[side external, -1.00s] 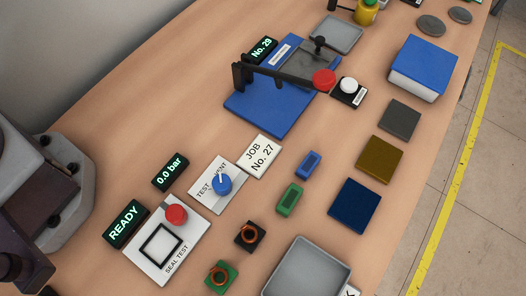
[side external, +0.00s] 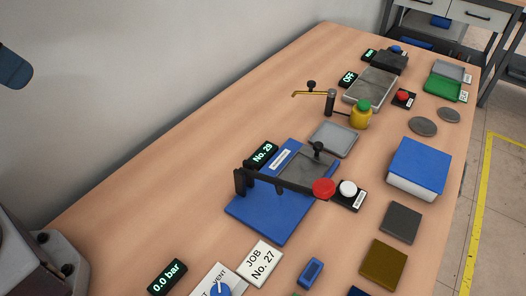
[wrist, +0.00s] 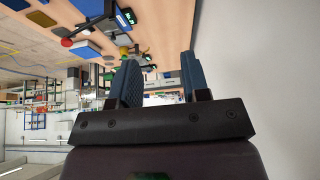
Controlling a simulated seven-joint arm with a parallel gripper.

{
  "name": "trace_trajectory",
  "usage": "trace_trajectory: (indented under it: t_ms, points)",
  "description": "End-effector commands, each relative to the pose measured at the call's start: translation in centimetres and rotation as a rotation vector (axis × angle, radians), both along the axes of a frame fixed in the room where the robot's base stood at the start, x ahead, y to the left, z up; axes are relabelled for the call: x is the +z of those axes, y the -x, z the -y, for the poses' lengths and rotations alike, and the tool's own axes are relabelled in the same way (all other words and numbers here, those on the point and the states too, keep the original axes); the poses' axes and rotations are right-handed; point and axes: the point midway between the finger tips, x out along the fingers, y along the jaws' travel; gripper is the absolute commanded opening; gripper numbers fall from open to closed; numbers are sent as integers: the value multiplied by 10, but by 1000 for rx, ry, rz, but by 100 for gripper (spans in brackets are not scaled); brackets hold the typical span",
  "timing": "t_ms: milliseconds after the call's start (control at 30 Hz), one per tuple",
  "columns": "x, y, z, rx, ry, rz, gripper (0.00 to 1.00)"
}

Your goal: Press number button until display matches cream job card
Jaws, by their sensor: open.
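A cream-white job card (side external: 260,263) reading "JOB No. 27" lies on the table in front of the blue-based press (side external: 265,220). The display (side external: 262,153) at the press's back left reads "No. 29". A white round button (side external: 348,188) sits on a small black labelled base right of the press, beside the red knob (side external: 323,187) of its dark lever. My gripper (wrist: 159,62) is open and empty in the wrist view, its two blue fingers apart. A blue fingertip, seemingly mine, shows at the side view's upper left, well away from the button.
A grey tray (side external: 335,138), a yellow bottle with green cap (side external: 361,115) and a blue-topped block (side external: 420,168) stand around the press. Another display (side external: 167,277) reads "0.0 bar". A red button (side external: 403,97) sits farther back. The table left of the press is clear.

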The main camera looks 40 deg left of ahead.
Motion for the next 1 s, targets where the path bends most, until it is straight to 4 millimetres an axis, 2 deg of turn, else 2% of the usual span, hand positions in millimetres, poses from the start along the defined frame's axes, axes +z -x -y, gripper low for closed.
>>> trace_trajectory:
  t_ms: [467,667,1000]
  points:
    - [0,0,0,0,0,0,43]
    - [0,0,0,0,0,0,0]
    - [0,0,0,0,0,0,0]
